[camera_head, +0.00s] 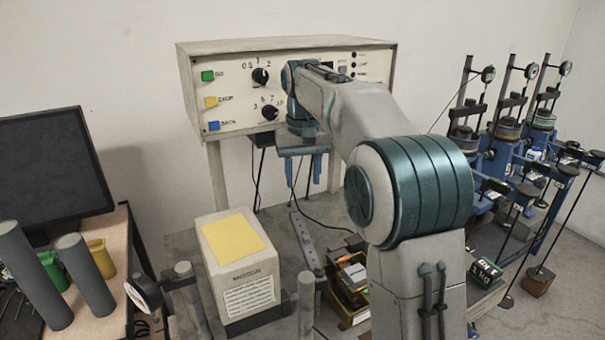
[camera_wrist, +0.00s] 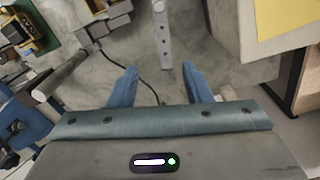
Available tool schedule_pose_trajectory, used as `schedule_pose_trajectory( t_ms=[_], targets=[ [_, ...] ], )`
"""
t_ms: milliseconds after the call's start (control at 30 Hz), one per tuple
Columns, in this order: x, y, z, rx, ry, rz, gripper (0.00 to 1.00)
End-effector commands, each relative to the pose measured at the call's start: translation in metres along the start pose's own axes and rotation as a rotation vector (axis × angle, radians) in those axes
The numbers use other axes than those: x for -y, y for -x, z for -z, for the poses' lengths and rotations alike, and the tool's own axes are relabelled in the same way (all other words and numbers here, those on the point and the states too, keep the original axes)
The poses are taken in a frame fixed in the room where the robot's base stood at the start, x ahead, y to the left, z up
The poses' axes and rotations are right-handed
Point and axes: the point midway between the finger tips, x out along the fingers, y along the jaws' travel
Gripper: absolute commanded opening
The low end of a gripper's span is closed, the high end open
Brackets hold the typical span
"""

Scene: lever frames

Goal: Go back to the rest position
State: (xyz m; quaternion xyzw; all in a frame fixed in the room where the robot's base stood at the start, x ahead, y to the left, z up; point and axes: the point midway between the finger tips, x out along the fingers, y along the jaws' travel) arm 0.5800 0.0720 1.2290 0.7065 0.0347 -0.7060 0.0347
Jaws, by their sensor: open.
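My gripper (camera_head: 304,170) hangs from my arm in front of the control panel, its blue fingers pointing down. In the wrist view its two blue fingers (camera_wrist: 160,86) are apart with nothing between them. Below lie the grey table surface and a grey metal bar with holes (camera_wrist: 163,40), which also shows in the head view (camera_head: 305,243). My arm hides the middle right of the control panel (camera_head: 228,75) and part of the table.
A box with a yellow top (camera_head: 233,240) stands on the table. An open box of small items (camera_head: 350,285) sits beside my arm. Lever frames with dial gauges (camera_head: 500,140) stand at right. A monitor (camera_head: 50,165) and grey cylinders (camera_head: 85,275) are at left.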

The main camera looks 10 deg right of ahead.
Motion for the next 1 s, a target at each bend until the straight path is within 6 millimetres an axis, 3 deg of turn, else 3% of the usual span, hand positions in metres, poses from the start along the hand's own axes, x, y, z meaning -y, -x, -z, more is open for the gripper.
schedule_pose_trajectory(
  t_ms=[333, 467, 767, 1000],
  targets=[
    [0.0, 0.001, 0.0, 0.0, 0.0, 0.0, 0.45],
    [-0.004, 0.004, -0.016, -0.018, -0.004, -0.003, 0.45],
    [-0.023, -0.003, -0.104, -0.108, -0.03, -0.013, 0.45],
    [-0.036, -0.033, -0.185, -0.187, -0.053, -0.017, 0.45]
  ],
)
